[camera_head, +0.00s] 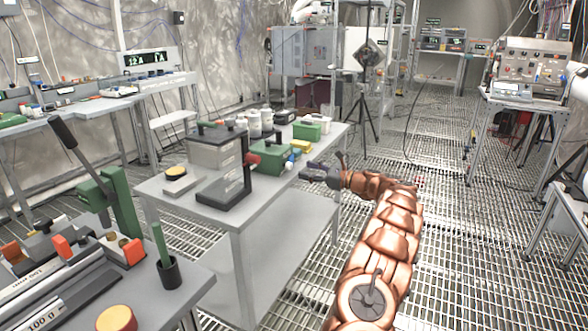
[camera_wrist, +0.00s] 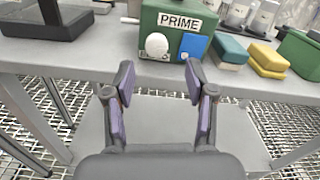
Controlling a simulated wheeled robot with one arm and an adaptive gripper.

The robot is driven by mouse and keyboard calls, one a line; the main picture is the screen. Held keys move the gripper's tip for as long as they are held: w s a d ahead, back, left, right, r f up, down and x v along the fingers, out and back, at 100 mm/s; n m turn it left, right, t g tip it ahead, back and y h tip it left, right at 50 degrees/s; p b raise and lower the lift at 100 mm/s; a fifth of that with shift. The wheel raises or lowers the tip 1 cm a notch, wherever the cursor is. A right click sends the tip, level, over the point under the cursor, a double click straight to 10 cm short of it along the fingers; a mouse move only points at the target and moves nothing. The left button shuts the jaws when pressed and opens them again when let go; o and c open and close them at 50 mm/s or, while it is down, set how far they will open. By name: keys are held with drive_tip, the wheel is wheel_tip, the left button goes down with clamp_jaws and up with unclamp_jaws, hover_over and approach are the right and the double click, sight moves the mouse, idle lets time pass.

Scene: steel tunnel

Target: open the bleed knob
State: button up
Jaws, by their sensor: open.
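A green box labelled PRIME (camera_wrist: 180,20) stands near the edge of the grey table in the wrist view. Its front bears a white round knob (camera_wrist: 156,45) and a blue square patch (camera_wrist: 193,46). No label reading "bleed" is legible, so I cannot tell whether this white knob is the bleed knob. The green box (camera_head: 268,157) also shows on the middle table in the head view. My gripper (camera_wrist: 159,78) is open and empty, in front of the table edge, with its fingers apart below the knob in the picture. My gripper (camera_head: 318,172) reaches the table's right side in the head view.
Teal (camera_wrist: 230,50) and yellow blocks (camera_wrist: 267,58) lie right of the PRIME box, with another green box (camera_wrist: 302,52) beyond. A dark stand (camera_head: 226,190) stands left on the same table (camera_head: 262,203).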

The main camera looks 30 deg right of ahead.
sight(291, 167)
drive_tip(key=x, duration=0.6)
drive_tip(key=shift+s+a, duration=0.15)
drive_tip(key=shift+s, duration=0.05)
clamp_jaws()
